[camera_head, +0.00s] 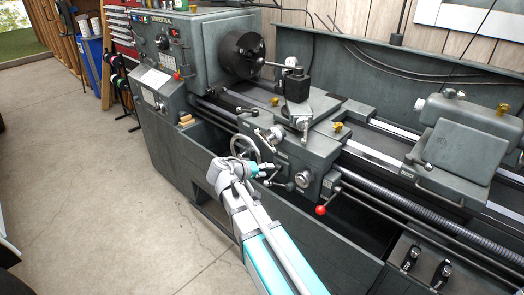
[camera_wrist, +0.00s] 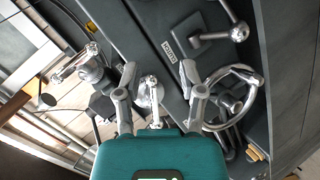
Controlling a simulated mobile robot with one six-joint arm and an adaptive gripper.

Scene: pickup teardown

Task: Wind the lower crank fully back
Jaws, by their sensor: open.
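My gripper (camera_head: 264,170) is in front of the lathe carriage, near its handwheel. In the wrist view my gripper (camera_wrist: 157,72) has its two fingers spread apart, with a silver crank (camera_wrist: 151,90) showing between them. The crank appears to be the lower one; I cannot tell whether either finger touches it. In the head view a crank (camera_head: 270,135) shows on the carriage just above my gripper. A second, upper crank (camera_head: 303,123) shows higher up at the tool slide. My gripper hides part of the carriage front.
The spoked handwheel (camera_wrist: 232,97) is close to the right finger in the wrist view. A red-knobbed lever (camera_head: 320,210) sticks out right of my gripper. The tailstock (camera_head: 455,155) is farther right. The concrete floor (camera_head: 85,190) at left is clear.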

